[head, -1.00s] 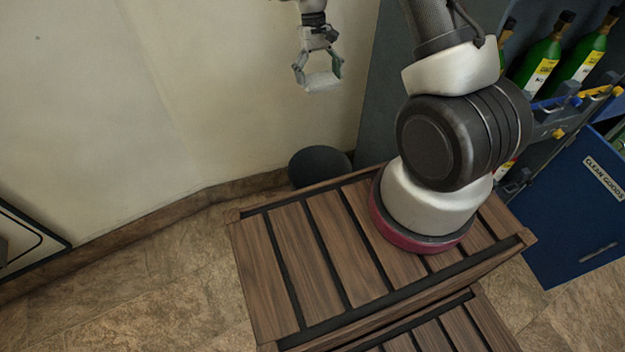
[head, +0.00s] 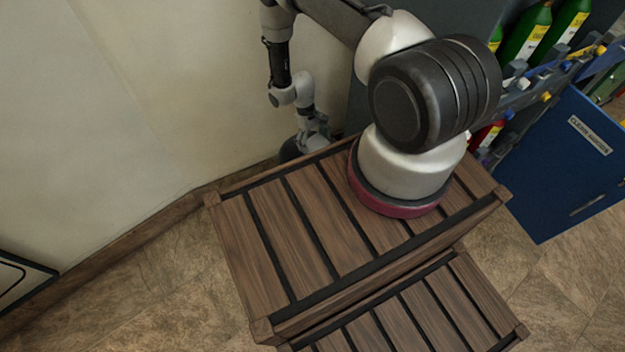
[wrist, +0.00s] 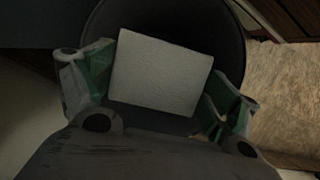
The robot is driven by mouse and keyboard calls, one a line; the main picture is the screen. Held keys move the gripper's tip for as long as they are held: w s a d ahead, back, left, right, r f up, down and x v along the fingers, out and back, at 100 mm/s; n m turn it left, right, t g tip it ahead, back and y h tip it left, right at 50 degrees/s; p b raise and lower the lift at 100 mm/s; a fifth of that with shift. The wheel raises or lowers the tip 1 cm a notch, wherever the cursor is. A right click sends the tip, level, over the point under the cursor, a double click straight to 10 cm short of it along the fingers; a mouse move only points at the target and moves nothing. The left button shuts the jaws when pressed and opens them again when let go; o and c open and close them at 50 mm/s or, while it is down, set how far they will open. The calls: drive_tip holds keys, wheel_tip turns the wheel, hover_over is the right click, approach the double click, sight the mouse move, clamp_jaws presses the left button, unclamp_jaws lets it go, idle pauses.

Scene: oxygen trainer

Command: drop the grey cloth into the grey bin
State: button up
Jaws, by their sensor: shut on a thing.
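The grey cloth (wrist: 160,70) shows in the wrist view as a pale flat rectangle between the green-padded fingers of my gripper (wrist: 158,88), which is shut on it. Behind and around the cloth is the dark round inside of the grey bin (wrist: 225,30). In the head view my gripper (head: 313,134) points down at the bin (head: 289,151), which stands on the floor by the wall. My gripper covers much of the bin there, and I cannot make out the cloth in that view.
A slatted brown wooden crate (head: 240,235) stands just in front of the bin, with my arm passing above it. A blue cabinet (head: 565,165) and shelves with green bottles (head: 525,35) are at the right.

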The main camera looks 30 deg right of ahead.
wheel_tip(320, 180, down, 5)
drive_tip(key=shift+r, duration=0.1)
idle(0.3)
drive_tip(key=o, duration=0.8)
drive_tip(key=v, duration=1.2)
